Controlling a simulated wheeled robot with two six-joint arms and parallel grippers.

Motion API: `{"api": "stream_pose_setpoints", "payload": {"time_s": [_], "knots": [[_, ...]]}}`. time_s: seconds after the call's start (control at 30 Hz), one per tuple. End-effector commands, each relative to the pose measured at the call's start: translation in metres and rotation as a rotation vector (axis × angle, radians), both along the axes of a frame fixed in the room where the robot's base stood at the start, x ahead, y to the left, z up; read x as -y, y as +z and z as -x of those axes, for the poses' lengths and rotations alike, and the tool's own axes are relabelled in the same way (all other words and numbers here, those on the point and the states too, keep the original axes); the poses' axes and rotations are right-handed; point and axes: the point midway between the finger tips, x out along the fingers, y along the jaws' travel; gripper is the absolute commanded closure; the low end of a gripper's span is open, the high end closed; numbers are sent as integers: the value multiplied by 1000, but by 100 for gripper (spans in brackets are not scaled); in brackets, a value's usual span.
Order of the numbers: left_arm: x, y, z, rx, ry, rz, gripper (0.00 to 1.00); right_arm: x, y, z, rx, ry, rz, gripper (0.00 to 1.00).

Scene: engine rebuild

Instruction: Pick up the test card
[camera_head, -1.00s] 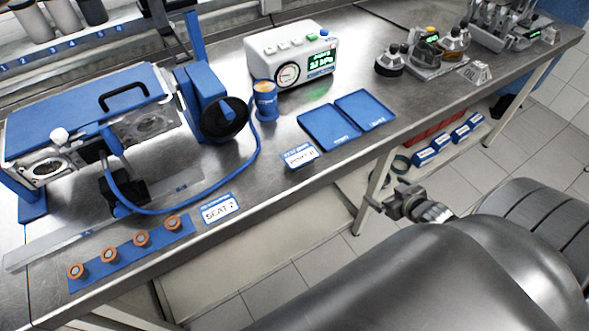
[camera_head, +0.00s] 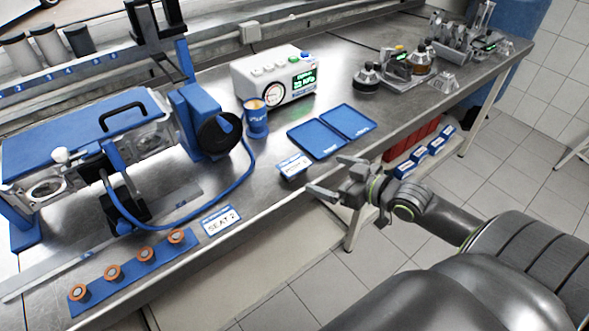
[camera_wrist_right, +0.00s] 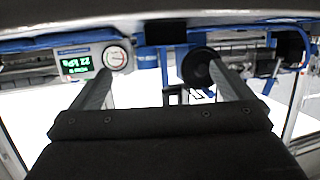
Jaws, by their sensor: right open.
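Two small white cards with blue bands are on the steel bench; I cannot tell which is the test card. One card (camera_head: 293,166) is near the front edge, in front of the blue trays. The other, reading "SEAT 2" (camera_head: 221,220), is further left near the same edge. My right gripper (camera_head: 327,176) is open and empty, just off the front edge, to the right of the first card and apart from it. Its two spread fingers also show in the right wrist view (camera_wrist_right: 165,88). My left gripper is not in view.
Blue flat trays (camera_head: 317,139), a blue cup (camera_head: 256,121) and a gauge box (camera_head: 276,82) stand behind the first card. A blue hose (camera_head: 238,180) curves behind the SEAT 2 card. A blue strip with orange-rimmed rings (camera_head: 130,275) lies at front left.

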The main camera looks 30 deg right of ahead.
Motion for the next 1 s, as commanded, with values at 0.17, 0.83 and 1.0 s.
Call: {"api": "stream_pose_setpoints", "payload": {"time_s": [0.17,0.83,1.0], "knots": [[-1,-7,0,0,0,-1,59,-8,-9,-28,4,-2,-5,0],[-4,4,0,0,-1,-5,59,-33,-24,-87,0,0,-5,0],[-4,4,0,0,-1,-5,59,-36,-30,-102,0,-1,-2,0]]}}
